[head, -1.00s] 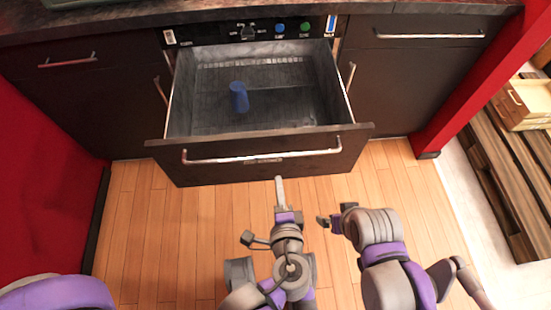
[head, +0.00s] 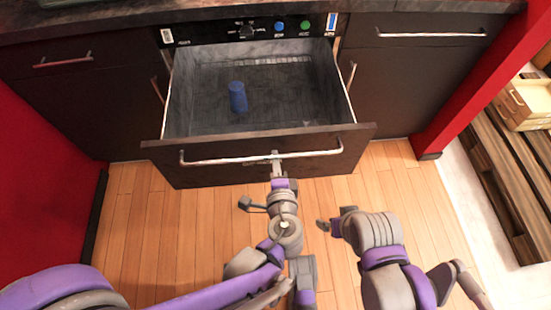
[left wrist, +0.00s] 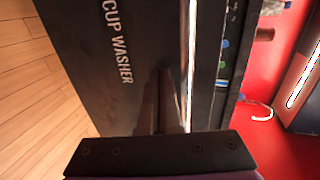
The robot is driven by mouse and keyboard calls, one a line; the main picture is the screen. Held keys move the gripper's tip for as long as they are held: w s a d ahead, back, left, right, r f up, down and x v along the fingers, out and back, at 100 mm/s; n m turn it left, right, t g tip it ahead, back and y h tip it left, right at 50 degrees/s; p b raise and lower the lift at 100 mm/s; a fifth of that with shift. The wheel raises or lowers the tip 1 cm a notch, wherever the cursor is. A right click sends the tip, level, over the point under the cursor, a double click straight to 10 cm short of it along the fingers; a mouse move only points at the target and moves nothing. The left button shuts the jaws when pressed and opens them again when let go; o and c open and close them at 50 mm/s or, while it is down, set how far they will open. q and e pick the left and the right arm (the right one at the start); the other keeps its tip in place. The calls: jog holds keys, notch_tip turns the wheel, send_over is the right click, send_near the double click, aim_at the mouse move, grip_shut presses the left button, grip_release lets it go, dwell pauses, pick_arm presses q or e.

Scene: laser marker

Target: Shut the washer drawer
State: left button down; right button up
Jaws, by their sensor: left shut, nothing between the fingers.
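The washer drawer (head: 225,175) is pulled open below the control panel, with a dark front and a long silver handle (head: 220,159). Inside it a blue cup (head: 237,97) stands on the grey drawer floor (head: 200,120). My left gripper (head: 276,160) is shut and empty, its tip at the drawer front by the middle of the handle. Whether it touches is unclear. In the left wrist view the drawer front (left wrist: 110,70) reads "CUP WASHER", with the handle (left wrist: 190,60) beside the lettering. My right gripper (head: 322,226) is lower right of the drawer, apart from it; its fingers are too small to read.
Dark cabinets with silver handles flank the drawer on the left (head: 60,90) and right (head: 420,80). The control panel (head: 250,30) has blue and green buttons. Red walls stand at both sides. The wooden floor (head: 140,230) before the drawer is clear.

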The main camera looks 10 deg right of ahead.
pick_arm(q)
jog(key=w+p, duration=0.2)
jog(key=w, duration=3.5)
jog(key=shift+r, duration=0.15)
jog(key=shift+w+a, duration=0.1)
